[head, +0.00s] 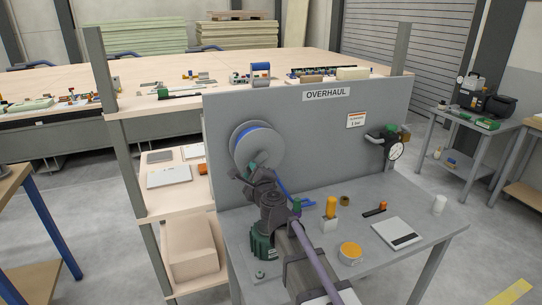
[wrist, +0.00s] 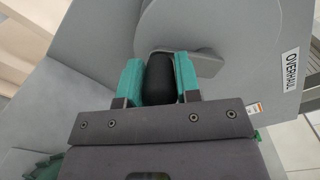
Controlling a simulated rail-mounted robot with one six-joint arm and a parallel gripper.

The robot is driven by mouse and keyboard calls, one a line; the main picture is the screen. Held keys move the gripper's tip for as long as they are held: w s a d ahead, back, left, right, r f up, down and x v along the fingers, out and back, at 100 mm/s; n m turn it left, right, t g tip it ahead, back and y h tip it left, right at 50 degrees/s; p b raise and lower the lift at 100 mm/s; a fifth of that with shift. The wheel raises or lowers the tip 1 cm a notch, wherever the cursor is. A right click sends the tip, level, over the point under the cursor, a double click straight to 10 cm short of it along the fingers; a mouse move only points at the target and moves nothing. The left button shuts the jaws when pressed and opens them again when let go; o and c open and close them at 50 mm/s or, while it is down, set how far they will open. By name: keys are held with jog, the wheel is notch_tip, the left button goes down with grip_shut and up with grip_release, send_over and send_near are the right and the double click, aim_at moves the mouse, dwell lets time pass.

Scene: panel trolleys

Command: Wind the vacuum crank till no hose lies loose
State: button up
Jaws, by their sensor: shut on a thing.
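The hose reel (head: 257,147) is a grey disc with blue hose wound on it, fixed to the grey OVERHAUL panel (head: 330,130). In the wrist view its flat grey face (wrist: 240,40) fills the upper right. The crank handle (wrist: 160,78) is a dark knob on a grey crank arm (wrist: 190,62). My gripper (wrist: 158,80), with teal fingers, is shut on this knob at the lower part of the reel. Blue hose (head: 281,188) hangs below the reel towards the bench, partly hidden by my arm.
A pressure gauge (head: 396,151) sticks out from the panel's right. Wooden shelves (head: 165,203) stand at left.

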jog(key=shift+d, duration=0.1)
jog(key=shift+a+r+p, duration=0.25)
jog(key=shift+r+p, duration=0.3)
jog(key=shift+s+a+r+p, duration=0.1)
jog(key=shift+a+r+p, duration=0.05)
jog(key=shift+r+p, duration=0.4)
jog(key=shift+r+p, duration=0.6)
jog(key=shift+r, duration=0.1)
